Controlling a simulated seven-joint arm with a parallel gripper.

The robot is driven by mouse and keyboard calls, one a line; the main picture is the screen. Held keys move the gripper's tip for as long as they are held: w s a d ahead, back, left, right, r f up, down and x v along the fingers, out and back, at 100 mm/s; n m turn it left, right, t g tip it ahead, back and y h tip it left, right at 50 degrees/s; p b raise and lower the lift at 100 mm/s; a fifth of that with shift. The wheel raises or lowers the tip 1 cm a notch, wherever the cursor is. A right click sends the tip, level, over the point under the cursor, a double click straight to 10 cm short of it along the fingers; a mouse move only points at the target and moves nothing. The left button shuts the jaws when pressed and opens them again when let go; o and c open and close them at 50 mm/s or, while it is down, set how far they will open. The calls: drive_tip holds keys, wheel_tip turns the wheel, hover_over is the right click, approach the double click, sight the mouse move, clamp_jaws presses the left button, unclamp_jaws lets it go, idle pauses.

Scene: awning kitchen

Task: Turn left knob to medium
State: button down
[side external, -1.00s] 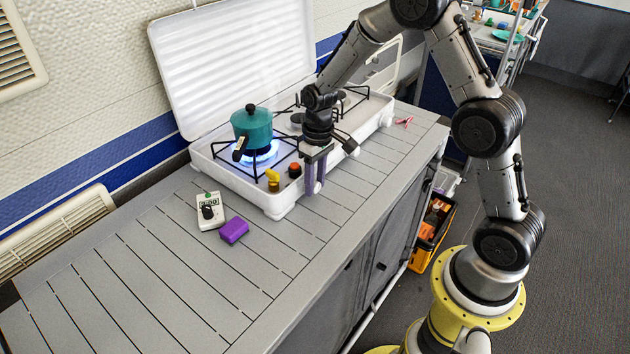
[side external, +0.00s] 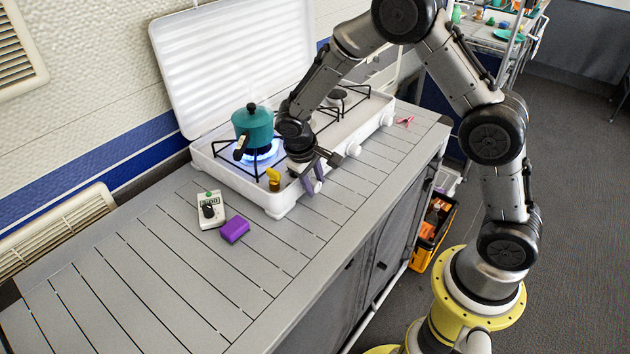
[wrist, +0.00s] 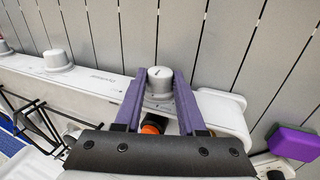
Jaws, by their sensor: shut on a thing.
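The white stove (side external: 245,190) stands on the counter with its lid up. Its white left knob (wrist: 159,82) shows in the wrist view between the two purple fingers of my gripper (wrist: 160,78). My gripper is shut on this knob, one finger on each side. In the side external view my gripper (side external: 312,182) is tilted at the stove's front edge, and its fingers mostly hide the left knob. A short dark line shows on the knob's face; I cannot tell its setting. The middle knob (side external: 353,150) and the right knob (side external: 387,120) are clear of my gripper.
A teal pot (side external: 252,127) sits over a blue flame on the left burner. A yellow-topped shaker (side external: 273,177) and an orange-and-black item (wrist: 153,126) stand close to my gripper. A timer (side external: 209,209) and purple block (side external: 235,230) lie left of the stove. The front counter is clear.

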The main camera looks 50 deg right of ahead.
drive_tip(key=shift+a+h, duration=0.15)
drive_tip(key=shift+h, duration=0.65)
drive_tip(key=shift+a+h, duration=0.15)
drive_tip(key=shift+h, duration=0.65)
drive_tip(key=c, duration=0.5)
unclamp_jaws()
drive_tip(key=shift+f, duration=0.1)
drive_tip(key=v, duration=1.3)
drive_tip(key=shift+a+r, duration=0.2)
drive_tip(key=shift+a, duration=0.2)
drive_tip(key=shift+d, duration=0.1)
